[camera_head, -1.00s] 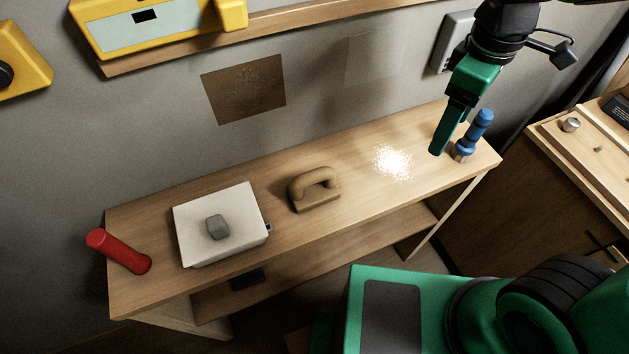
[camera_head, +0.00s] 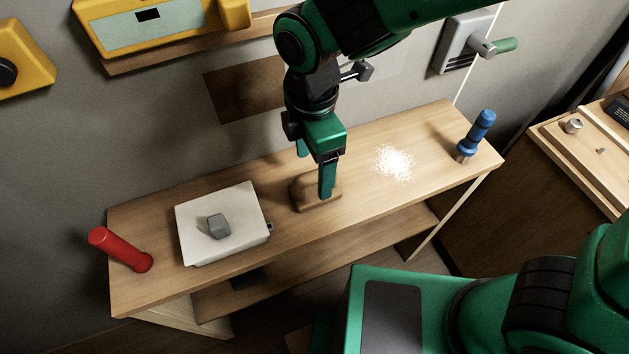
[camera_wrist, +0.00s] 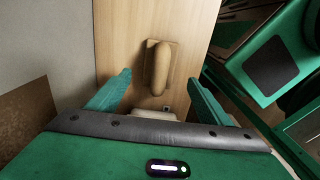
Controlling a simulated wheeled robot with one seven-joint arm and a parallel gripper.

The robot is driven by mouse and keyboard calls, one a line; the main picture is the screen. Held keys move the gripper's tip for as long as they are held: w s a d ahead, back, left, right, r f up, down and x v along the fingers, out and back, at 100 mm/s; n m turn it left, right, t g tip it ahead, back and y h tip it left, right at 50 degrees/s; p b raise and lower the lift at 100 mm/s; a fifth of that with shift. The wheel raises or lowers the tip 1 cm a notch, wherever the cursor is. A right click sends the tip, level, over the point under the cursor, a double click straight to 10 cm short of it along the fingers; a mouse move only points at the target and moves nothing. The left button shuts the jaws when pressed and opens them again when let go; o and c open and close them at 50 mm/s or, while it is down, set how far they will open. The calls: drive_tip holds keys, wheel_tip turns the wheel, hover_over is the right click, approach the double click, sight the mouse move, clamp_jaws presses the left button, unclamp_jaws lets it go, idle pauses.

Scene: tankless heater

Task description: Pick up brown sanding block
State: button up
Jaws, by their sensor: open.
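The brown sanding block (camera_head: 303,194), with its arched handle, sits on the wooden bench top. In the head view my gripper (camera_head: 314,188) is over it, and one finger hides part of the block. In the wrist view the sanding block (camera_wrist: 160,68) lies beyond and between the two green fingertips, with its handle upward. My gripper (camera_wrist: 160,82) is open, with a finger to each side and a gap between them. The block is not clasped. I cannot tell whether a finger touches it.
A white box (camera_head: 240,245) with a grey lump (camera_head: 218,226) on it stands left of the block. A red cylinder (camera_head: 119,250) leans at the bench's left end. A blue-handled tool (camera_head: 476,136) stands at the right end. A white speckled patch (camera_head: 394,163) lies between. The wall is close behind.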

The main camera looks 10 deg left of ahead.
sight(315, 189)
drive_tip(key=shift+w+d+f, duration=0.1)
drive_tip(key=shift+f, duration=3.55)
drive_tip(key=c, duration=1.3)
drive_tip(key=shift+c, duration=0.2)
drive_tip(key=shift+r, duration=0.15)
drive_tip(key=shift+r, duration=0.6)
wheel_tip(315, 189, up, 3)
drive_tip(key=shift+w, duration=0.1)
drive_tip(key=s+a+r, duration=0.5)
drive_tip(key=s+r, duration=0.1)
drive_tip(key=s, duration=0.4)
drive_tip(key=shift+s+a+r, duration=0.25)
drive_tip(key=shift+r, duration=0.1)
